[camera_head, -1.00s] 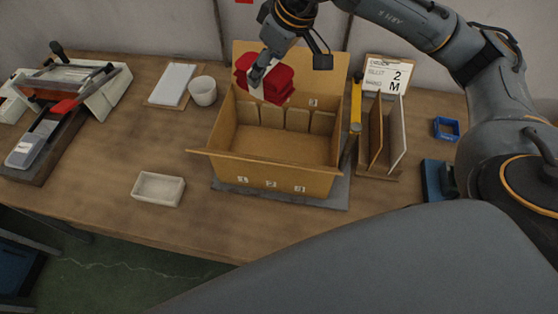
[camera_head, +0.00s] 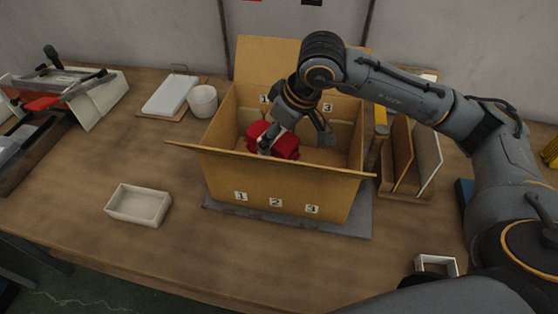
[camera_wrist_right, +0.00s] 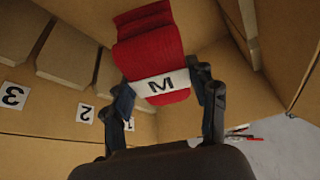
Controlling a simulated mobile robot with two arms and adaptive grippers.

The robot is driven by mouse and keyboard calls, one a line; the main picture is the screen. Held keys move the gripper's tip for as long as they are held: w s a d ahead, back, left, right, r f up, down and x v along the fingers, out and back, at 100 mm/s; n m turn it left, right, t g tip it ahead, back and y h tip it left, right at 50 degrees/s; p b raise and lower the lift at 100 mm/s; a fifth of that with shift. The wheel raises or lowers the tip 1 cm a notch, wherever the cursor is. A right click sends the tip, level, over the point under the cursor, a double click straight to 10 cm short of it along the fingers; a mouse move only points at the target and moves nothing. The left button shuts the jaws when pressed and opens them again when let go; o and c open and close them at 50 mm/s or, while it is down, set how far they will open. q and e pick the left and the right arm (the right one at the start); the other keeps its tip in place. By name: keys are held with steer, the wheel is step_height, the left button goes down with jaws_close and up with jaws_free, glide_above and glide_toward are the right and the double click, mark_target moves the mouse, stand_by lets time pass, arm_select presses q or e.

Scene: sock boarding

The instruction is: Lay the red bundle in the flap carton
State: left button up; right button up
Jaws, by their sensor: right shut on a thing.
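The red bundle (camera_head: 284,146) has a white band marked M, readable in the right wrist view (camera_wrist_right: 162,84). My right gripper (camera_head: 268,140) is shut on it, with one finger at each end of the band. The bundle is inside the open flap carton (camera_head: 230,180), below its rim and toward the left part. Whether it touches the carton floor I cannot tell. The carton's back flap stands up and its front flap sticks out. My left gripper is not in view.
The carton stands on a grey mat (camera_head: 350,225). A pale tray (camera_head: 138,204) and a white cup (camera_head: 202,101) stand to its left. An upright wooden divider rack (camera_head: 405,180) stands close on its right. Brown pockets (camera_wrist_right: 72,55) line a carton wall. The front table is mostly clear.

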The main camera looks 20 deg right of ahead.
step_height(320, 180, down, 6)
steer(key=shift+r+p, duration=0.1)
steer(key=shift+p, duration=0.25)
steer(key=shift+f, duration=0.25)
steer(key=o, duration=1.3)
steer(key=shift+c, duration=0.2)
steer(key=shift+r, duration=0.15)
steer(key=b+v, duration=0.1)
steer(key=v, duration=1.1)
steer(key=shift+d+b, duration=0.1)
steer(key=shift+b, duration=0.2)
